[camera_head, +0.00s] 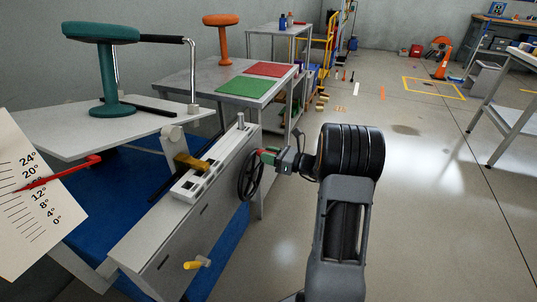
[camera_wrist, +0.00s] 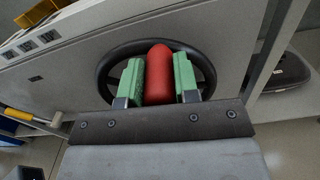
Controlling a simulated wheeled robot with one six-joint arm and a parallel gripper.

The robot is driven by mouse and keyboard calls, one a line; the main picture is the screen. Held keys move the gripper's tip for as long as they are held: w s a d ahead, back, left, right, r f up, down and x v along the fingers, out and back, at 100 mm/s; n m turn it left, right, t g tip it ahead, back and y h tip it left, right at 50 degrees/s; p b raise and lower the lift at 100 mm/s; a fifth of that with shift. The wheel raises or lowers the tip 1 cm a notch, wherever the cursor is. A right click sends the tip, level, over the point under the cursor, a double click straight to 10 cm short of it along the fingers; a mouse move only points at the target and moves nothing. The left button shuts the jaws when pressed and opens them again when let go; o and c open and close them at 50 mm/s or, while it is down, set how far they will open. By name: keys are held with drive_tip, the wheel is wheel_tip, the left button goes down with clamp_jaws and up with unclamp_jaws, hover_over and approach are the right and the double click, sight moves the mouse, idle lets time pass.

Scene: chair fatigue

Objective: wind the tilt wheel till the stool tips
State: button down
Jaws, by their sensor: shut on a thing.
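The teal stool (camera_head: 103,60) stands on a white tilting plate (camera_head: 45,130) at the upper left. The plate slopes, and the stool's base rests on it. The black tilt wheel (camera_head: 243,182) is on the end of the grey bench housing; its rim also shows in the wrist view (camera_wrist: 103,75). My gripper (camera_head: 269,156) has green fingers and is shut on the wheel's red handle (camera_wrist: 158,72), one finger on each side. A white angle scale (camera_head: 25,225) with a red pointer (camera_head: 70,172) is at the left; the pointer crosses it between the 20° and 12° marks.
A black padded bar (camera_head: 162,39) reaches beside the stool's seat. A yellow-handled lever (camera_head: 193,265) sticks out low on the housing. Behind is a grey table with a green mat (camera_head: 245,87), a red mat (camera_head: 270,69) and an orange stool (camera_head: 222,40).

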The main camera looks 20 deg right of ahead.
drive_tip(key=c, duration=0.9)
unclamp_jaws()
drive_tip(key=shift+o, duration=0.2)
drive_tip(key=shift+s+d, duration=0.1)
drive_tip(key=p+v, duration=0.3)
drive_tip(key=v, duration=1)
drive_tip(key=shift+s+d, duration=0.2)
drive_tip(key=s+a+r+n+g+h+p, duration=0.1)
drive_tip(key=s+a+r+n+g+p, duration=0.1)
drive_tip(key=a+r+n+g+p, duration=0.5)
drive_tip(key=s+a+r+n+g+h+p, duration=0.1)
drive_tip(key=s+a+r+n+g+p, duration=0.35)
drive_tip(key=a+r, duration=0.45)
drive_tip(key=s+a+r+n+t+h+p, duration=0.1)
drive_tip(key=s+a+r+n+h+p, duration=0.1)
drive_tip(key=r+n+h+p, duration=0.3)
drive_tip(key=s+a+r+n+h+p, duration=0.3)
drive_tip(key=s+r+n+h+p, duration=0.2)
drive_tip(key=r+n+p, duration=0.5)
drive_tip(key=shift+a+r+n+t, duration=0.25)
drive_tip(key=shift+r+n+t, duration=0.15)
drive_tip(key=shift+n, duration=0.75)
